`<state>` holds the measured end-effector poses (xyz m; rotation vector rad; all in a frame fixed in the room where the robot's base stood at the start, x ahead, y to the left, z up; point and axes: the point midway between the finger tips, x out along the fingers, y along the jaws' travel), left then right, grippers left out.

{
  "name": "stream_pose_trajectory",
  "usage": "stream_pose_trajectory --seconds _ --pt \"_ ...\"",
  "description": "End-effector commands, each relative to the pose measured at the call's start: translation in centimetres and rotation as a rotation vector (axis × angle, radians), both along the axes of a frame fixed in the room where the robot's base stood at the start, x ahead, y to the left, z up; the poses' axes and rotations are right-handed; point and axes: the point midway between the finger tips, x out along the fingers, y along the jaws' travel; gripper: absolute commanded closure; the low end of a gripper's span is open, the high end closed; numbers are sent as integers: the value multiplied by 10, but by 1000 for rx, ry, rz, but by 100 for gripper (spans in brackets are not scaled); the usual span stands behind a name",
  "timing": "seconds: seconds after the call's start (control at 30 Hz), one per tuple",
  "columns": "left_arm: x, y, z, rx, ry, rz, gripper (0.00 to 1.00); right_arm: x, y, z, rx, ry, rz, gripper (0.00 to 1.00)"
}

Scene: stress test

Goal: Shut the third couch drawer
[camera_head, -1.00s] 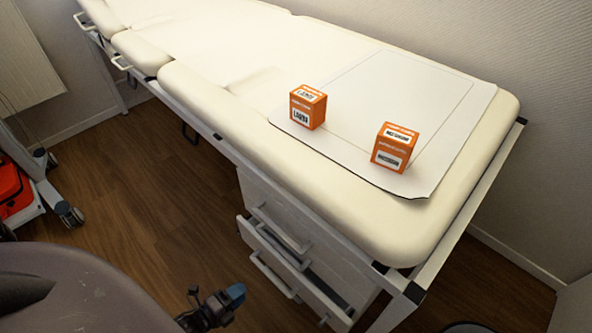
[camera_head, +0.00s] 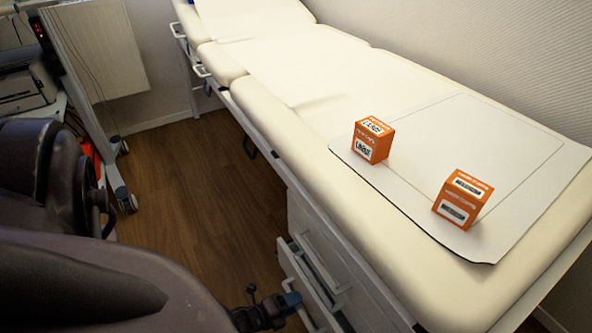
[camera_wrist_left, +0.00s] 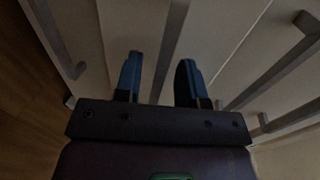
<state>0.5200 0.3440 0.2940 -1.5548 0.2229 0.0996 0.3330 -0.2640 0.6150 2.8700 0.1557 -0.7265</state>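The white drawer unit (camera_head: 303,215) sits under the couch. A lower drawer (camera_head: 291,262) stands pulled out, its bar handle facing the floor side; I cannot tell its number from the head view. Another handle (camera_head: 318,262) is on the front above it. My left gripper (camera_head: 292,300) is low beside the open drawer's front. In the left wrist view, its two blue fingertips (camera_wrist_left: 160,75) are apart, and a grey handle bar (camera_wrist_left: 178,30) runs in line between them. I cannot tell whether they touch it. My right gripper is out of view.
The cream couch (camera_head: 270,120) bears a white mat (camera_head: 480,130) with two orange boxes, one left (camera_head: 372,140) and one right (camera_head: 462,200). A wheeled cart (camera_head: 100,140) stands at left. The wooden floor (camera_head: 205,190) between is clear.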

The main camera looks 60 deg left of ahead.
Motion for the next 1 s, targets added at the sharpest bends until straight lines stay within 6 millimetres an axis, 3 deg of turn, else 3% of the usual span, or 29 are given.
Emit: stream_pose_trajectory --seconds 0.37,0.43,0.63,1.0 --pt "7 0 -1 1 0 0 64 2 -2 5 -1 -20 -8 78" --pt "7 0 -1 1 -1 0 70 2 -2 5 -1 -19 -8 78" --pt "6 0 -1 1 -1 0 100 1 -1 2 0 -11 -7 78" --pt "6 -1 -1 0 -2 1 100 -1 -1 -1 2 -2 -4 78"
